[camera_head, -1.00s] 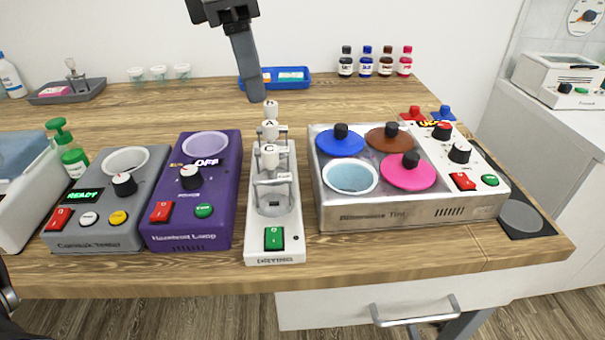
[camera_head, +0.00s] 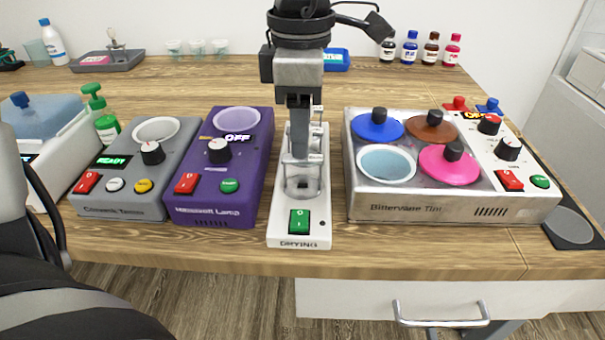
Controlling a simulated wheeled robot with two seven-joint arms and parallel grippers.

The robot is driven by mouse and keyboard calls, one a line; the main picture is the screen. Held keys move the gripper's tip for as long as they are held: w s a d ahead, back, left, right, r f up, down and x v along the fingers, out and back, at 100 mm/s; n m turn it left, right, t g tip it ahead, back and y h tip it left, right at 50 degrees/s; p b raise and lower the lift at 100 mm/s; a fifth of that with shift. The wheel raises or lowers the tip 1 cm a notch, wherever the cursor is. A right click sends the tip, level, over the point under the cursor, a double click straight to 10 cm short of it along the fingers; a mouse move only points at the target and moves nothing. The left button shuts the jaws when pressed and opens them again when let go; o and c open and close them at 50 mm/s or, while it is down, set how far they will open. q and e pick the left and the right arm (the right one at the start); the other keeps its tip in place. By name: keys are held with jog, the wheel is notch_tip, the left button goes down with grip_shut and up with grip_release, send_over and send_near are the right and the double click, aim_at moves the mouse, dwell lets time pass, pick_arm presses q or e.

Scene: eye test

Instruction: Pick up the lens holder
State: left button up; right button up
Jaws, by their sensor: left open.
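The white drying stand (camera_head: 300,235) stands at the middle of the table's front, with a green switch and clear holder frames (camera_head: 304,185) on it. One of these may be the lens holder; their lettered knobs are hidden behind my gripper. My left gripper (camera_head: 300,150) points down over the stand, in front of the frames in the picture. It is open, its fingers seen edge-on; whether it touches a knob cannot be told. A similar small holder (camera_head: 113,40) stands in the grey tray (camera_head: 118,62) at the back left. My right gripper is not in view.
The purple lamp box (camera_head: 225,190) and grey tester (camera_head: 128,200) stand left of the stand. The metal tint box (camera_head: 450,207), with coloured lids, stands close on its right. Several bottles (camera_head: 409,50) and a blue tray (camera_head: 336,62) are at the back.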

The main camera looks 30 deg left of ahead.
aim_at(303, 161)
pick_arm(q)
notch_tip(303, 161, down, 4)
jog(key=shift+f, duration=0.1)
grip_shut()
dwell(0.4)
